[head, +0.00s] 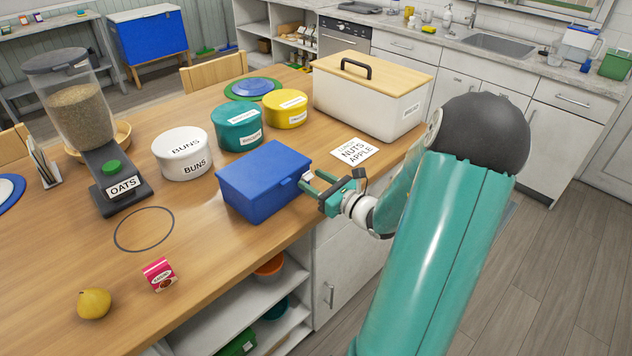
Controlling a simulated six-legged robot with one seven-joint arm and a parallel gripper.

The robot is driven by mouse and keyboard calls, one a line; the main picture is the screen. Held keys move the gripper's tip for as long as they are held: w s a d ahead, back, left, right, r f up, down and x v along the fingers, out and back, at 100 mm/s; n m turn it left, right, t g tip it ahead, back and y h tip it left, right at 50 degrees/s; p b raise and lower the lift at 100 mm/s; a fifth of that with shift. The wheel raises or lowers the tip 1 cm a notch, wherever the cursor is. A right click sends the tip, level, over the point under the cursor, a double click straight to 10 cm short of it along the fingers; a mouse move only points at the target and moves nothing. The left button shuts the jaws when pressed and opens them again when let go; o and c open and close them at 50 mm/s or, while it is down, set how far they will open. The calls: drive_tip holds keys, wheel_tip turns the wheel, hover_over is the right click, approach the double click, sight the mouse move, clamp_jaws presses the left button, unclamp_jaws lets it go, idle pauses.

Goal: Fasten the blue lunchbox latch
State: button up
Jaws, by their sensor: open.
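The blue lunchbox (262,180) stands on the wooden table near its front edge, with its lid down. Its small blue latch (289,182) shows on the side facing my gripper; whether it is fastened is too small to tell. My gripper (308,184) is open, with its fingers pointing left at the latch side of the lunchbox. The fingertips are very close to the latch; I cannot tell whether they touch it. Nothing shows between the fingers.
A card reading nuts and apple (354,151) lies behind my gripper. A bread box (365,100), a white buns tin (185,153), teal tin (237,128) and yellow tin (285,108) stand behind. An oats dispenser (112,185), pear (94,303) and small carton (160,274) are left.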

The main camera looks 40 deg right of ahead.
drive_tip(key=c, duration=1)
drive_tip(key=shift+w+a+r+g, duration=0.1)
drive_tip(key=shift+w+r+g, duration=0.3)
drive_tip(key=shift+g, duration=0.4)
drive_tip(key=shift+w+a+r+g, duration=0.1)
drive_tip(key=shift+w+r+g, duration=0.2)
drive_tip(key=shift+g, duration=0.5)
drive_tip(key=shift+w+d+r+g, duration=0.1)
drive_tip(key=shift+w+r+g, duration=0.1)
drive_tip(key=shift+g, duration=0.6)
drive_tip(key=o, duration=1)
drive_tip(key=shift+s, duration=0.1)
drive_tip(key=v, duration=1.3)
drive_tip(key=shift+s+r, duration=0.15)
drive_tip(key=shift+s, duration=0.2)
